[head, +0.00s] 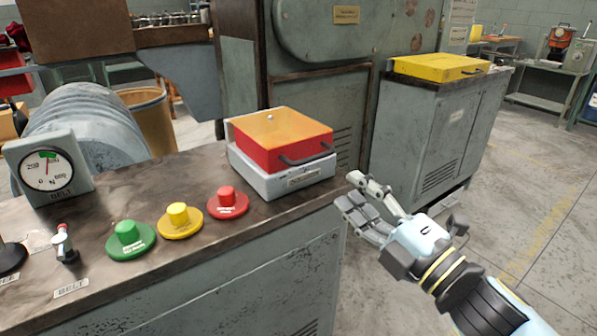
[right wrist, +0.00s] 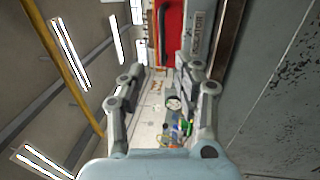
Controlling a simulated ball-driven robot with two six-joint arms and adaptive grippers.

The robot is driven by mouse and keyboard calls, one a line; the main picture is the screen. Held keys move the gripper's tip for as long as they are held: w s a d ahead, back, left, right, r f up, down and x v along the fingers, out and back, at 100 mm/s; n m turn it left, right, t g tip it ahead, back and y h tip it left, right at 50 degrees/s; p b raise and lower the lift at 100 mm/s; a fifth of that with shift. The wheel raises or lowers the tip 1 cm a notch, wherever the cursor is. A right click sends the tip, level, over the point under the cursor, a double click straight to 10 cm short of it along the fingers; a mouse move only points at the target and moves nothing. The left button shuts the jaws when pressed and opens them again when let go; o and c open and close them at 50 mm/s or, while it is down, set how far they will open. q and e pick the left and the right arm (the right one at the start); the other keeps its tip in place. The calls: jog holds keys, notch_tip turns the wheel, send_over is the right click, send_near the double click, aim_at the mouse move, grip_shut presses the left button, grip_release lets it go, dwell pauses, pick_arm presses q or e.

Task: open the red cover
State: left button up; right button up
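The red cover (head: 270,150) is a box-shaped lid with a red front and a lit, orange-looking top. It sits closed on a pale grey base (head: 290,182) at the right end of the bench. A dark bar handle (head: 306,155) runs along its front right face. My right gripper (head: 352,190) is just right of the base, slightly below the handle, apart from both. Its fingers are spread and empty. In the right wrist view, red of the cover (right wrist: 174,35) shows beyond the open fingers (right wrist: 160,66). My left gripper is not in view.
Green (head: 126,238), yellow (head: 180,220) and red (head: 227,202) push buttons stand left of the cover on the bench (head: 150,180). A dial gauge (head: 47,168) stands farther left. A yellow cover (head: 440,67) lies on a cabinet behind. Open floor lies right of the bench.

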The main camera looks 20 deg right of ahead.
aim_at(315, 157)
jog(key=p+x, duration=0.1)
jog(key=x, duration=0.9)
jog(key=shift+w+a+f+p, duration=0.1)
jog(key=shift+w+f+p, duration=0.05)
jog(key=shift+w+p, duration=0.25)
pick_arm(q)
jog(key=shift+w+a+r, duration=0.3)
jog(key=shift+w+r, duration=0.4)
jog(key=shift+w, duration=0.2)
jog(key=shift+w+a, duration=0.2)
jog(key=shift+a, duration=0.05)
pick_arm(e)
grip_shut()
